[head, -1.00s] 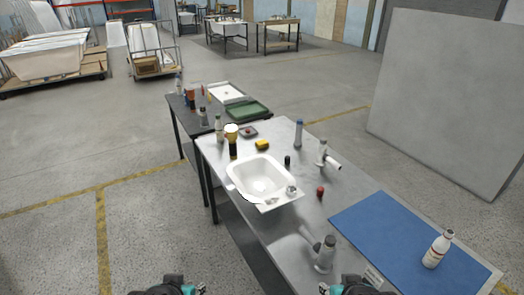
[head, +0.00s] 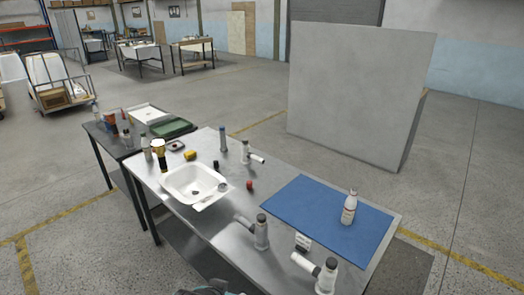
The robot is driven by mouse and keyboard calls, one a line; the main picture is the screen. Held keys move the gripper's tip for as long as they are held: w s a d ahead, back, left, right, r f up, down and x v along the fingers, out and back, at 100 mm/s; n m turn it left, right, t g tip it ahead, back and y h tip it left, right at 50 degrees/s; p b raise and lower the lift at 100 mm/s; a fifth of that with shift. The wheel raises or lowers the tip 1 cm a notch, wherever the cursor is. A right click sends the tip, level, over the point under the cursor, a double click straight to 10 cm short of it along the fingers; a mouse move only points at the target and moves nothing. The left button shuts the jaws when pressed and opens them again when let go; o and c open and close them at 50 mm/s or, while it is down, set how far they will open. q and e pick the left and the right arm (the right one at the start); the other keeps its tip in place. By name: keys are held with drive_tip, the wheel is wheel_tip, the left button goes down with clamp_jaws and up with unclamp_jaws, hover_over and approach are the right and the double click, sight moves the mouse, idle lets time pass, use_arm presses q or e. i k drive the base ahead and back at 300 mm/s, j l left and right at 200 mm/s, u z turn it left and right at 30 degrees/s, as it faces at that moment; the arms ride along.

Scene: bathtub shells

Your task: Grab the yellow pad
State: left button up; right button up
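The yellow pad (head: 190,155) is a small yellow block lying on the metal table (head: 225,232), behind the white sink basin (head: 178,185). A dark small item (head: 215,165) stands to its right, and a dark bottle stands to its left. Part of one of my grippers (head: 212,288) shows at the bottom edge, far in front of the pad. Its fingers are cut off, so I cannot tell whether it is open or shut, nor surely which arm it belongs to. My other gripper is out of view.
A blue mat (head: 330,222) with a white bottle (head: 349,207) covers the table's right part. Grey faucets (head: 261,234) stand along the front. A blue-capped bottle (head: 222,140) stands behind the pad. A second table (head: 108,145) with a green tray (head: 172,129) adjoins at left.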

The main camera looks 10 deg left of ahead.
sight(191, 154)
drive_tip(key=i+j+z, duration=0.15)
drive_tip(key=j+z, duration=0.3)
drive_tip(key=i+j+z, duration=0.1)
drive_tip(key=j+z, duration=0.3)
drive_tip(key=j, duration=0.15)
drive_tip(key=j+z, duration=0.45)
drive_tip(key=k+j, duration=0.1)
drive_tip(key=j, duration=2.4)
drive_tip(key=k+j, duration=0.15)
drive_tip(key=j, duration=1.05)
drive_tip(key=k+j, duration=0.1)
drive_tip(key=j, duration=1.15)
